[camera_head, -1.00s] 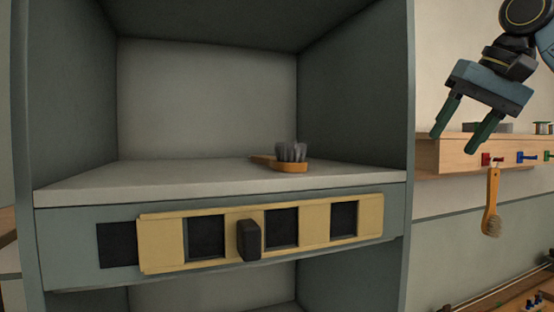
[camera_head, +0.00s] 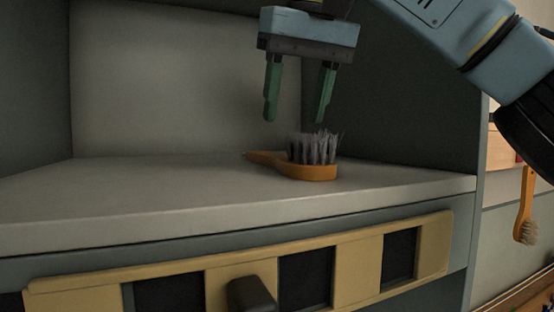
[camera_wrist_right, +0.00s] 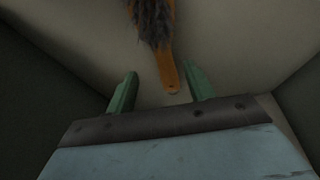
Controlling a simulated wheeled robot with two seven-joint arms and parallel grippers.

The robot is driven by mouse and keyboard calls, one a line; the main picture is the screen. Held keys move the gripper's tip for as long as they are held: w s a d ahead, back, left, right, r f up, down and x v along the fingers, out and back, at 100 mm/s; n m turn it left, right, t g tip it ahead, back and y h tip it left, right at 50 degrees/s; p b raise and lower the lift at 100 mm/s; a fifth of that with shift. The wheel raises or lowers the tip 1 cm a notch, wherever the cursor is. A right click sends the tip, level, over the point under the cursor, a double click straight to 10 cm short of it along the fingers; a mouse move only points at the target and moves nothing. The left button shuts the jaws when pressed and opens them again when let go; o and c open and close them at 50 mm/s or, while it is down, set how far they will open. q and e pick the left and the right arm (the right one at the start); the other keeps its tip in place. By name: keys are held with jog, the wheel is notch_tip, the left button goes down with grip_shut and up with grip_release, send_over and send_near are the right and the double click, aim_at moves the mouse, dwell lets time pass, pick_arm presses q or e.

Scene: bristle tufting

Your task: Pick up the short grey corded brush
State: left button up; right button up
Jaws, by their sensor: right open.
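The short brush has grey bristles and an orange-brown wooden body, and it lies bristles up on the cabinet shelf (camera_head: 200,195). In the head view the brush (camera_head: 312,172) has its handle pointing left and back. My right gripper (camera_head: 296,121) is open and empty above the brush, its green fingers pointing down. In the right wrist view the brush (camera_wrist_right: 166,68) lies beyond the fingertips, its handle end showing between the open fingers of the gripper (camera_wrist_right: 164,78). The top of the brush is cut off by the frame there. My left gripper is not in view.
Cabinet walls stand behind and beside the shelf; the right wall (camera_head: 400,110) is close to my right arm. A yellow slotted panel with a dark knob (camera_head: 250,294) is on the front below. Another brush (camera_head: 526,205) hangs at the right. The shelf left of the brush is clear.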

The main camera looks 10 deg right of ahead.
aim_at(286, 143)
jog(key=shift+s+a+f, duration=0.15)
jog(key=shift+s+f, duration=0.1)
jog(key=shift+f, duration=0.1)
jog(key=shift+w+a+f, duration=0.1)
jog(key=shift+a+f, duration=0.15)
jog(key=shift+f, duration=0.8)
jog(key=shift+w+f, duration=0.9)
jog(key=shift+f, duration=0.2)
jog(key=shift+w+f, duration=0.1)
jog(key=shift+f, duration=0.35)
jog(key=c, duration=0.5)
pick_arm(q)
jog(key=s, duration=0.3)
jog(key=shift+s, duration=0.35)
pick_arm(e)
jog(key=c, duration=0.6)
jog(key=shift+a+r, duration=0.1)
